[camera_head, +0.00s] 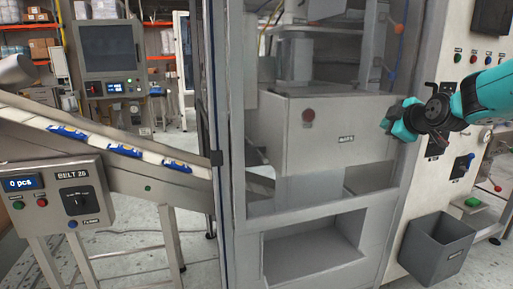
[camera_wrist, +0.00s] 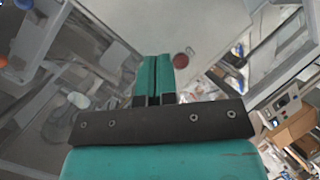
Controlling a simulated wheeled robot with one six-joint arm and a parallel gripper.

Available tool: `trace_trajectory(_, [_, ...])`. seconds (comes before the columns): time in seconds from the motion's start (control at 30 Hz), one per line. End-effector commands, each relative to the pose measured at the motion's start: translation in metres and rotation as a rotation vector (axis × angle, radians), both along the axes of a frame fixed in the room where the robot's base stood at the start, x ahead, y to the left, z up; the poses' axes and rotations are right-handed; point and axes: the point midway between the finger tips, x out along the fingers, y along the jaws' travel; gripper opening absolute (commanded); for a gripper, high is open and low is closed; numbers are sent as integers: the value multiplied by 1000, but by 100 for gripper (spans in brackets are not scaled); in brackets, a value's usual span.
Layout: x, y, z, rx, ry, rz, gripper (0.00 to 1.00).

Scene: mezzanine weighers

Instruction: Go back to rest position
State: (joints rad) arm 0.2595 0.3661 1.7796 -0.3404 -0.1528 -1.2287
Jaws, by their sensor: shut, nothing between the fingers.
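My gripper (camera_head: 393,124) shows at the right in the head view, teal and black, at the end of my teal arm, in front of the machine's right side near the control panel. In the wrist view my gripper (camera_wrist: 155,62) has its two teal fingers side by side with only a thin line between them. It is shut and holds nothing. A grey metal machine with a framed guard (camera_head: 235,120) stands to the left of my gripper. I cannot tell how far the fingers are from it.
A sloping conveyor (camera_head: 200,180) carries several blue packets on the left. Its control box (camera_head: 50,195) reads "0 pcs" and "BELT 26". A grey bin (camera_head: 435,255) stands at lower right below my arm. A control panel (camera_head: 485,45) with buttons is behind my arm.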

Motion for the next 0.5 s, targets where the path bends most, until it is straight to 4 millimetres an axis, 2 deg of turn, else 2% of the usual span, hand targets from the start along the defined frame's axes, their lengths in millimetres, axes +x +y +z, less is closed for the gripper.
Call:
trace_trajectory(0.03, [-23, 37, 9, 82, 80, 33, 0])
trace_trajectory(0.1, [-59, 80, 8, 200, 215, 56, 0])
trace_trajectory(0.17, [-95, 114, 6, 288, 335, 66, 0])
trace_trajectory(0.2, [-120, 134, 4, 339, 420, 65, 0])
trace_trajectory(0.27, [-161, 160, 2, 404, 547, 56, 0])
trace_trajectory(0.33, [-212, 185, -2, 462, 699, 31, 0])
trace_trajectory(0.4, [-263, 203, -6, 499, 844, -9, 0])
trace_trajectory(0.5, [-328, 215, -12, 518, 1021, -82, 0])
